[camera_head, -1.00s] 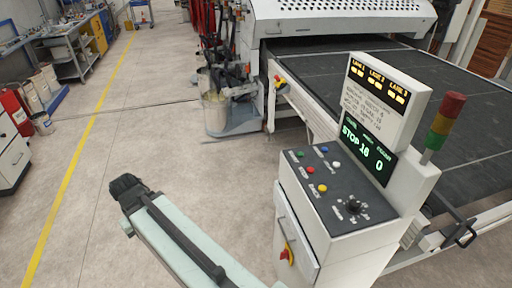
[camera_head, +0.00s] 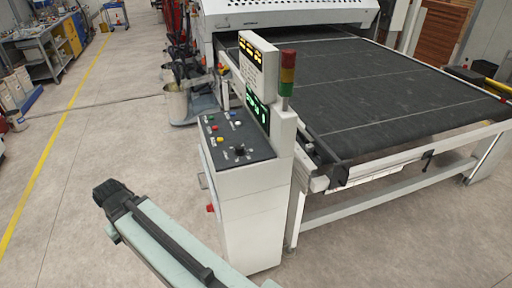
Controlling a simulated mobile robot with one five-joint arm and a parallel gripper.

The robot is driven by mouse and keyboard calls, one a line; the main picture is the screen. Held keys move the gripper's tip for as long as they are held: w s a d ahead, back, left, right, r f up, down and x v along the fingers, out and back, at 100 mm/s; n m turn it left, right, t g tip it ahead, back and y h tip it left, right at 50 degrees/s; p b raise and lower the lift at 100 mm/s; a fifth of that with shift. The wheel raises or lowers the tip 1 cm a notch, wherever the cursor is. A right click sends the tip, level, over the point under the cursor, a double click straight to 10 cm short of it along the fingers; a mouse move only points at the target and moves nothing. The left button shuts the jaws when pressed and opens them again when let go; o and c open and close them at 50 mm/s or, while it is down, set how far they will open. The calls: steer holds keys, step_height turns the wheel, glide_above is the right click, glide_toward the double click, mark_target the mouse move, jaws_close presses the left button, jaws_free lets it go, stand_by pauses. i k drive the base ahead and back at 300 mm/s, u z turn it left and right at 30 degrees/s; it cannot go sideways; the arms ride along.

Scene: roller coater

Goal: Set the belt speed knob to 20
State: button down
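The black knob (camera_head: 239,150), which appears to be the belt speed knob, sits at the near right of the dark sloped top (camera_head: 226,136) of a white control console (camera_head: 245,205). Its dial marks are too small to read. Several coloured buttons lie farther up the same panel. A green-lit display (camera_head: 258,112) stands on the upright behind; its digits are not clearly legible now. My pale green arm link shows at the lower left, apart from the console. No gripper fingers are visible.
A wide dark conveyor belt (camera_head: 375,90) on a white frame lies behind and right of the console. A red, amber and green signal light (camera_head: 287,72) stands on the console's right. Open concrete floor (camera_head: 100,140) lies to the left, with a yellow line.

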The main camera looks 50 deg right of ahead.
mark_target(239, 151)
steer(key=k, duration=0.15)
steer(key=u, duration=1.75)
steer(key=i, duration=2.65)
steer(key=z, duration=4.45)
steer(key=i, duration=1)
steer(key=u, duration=0.05)
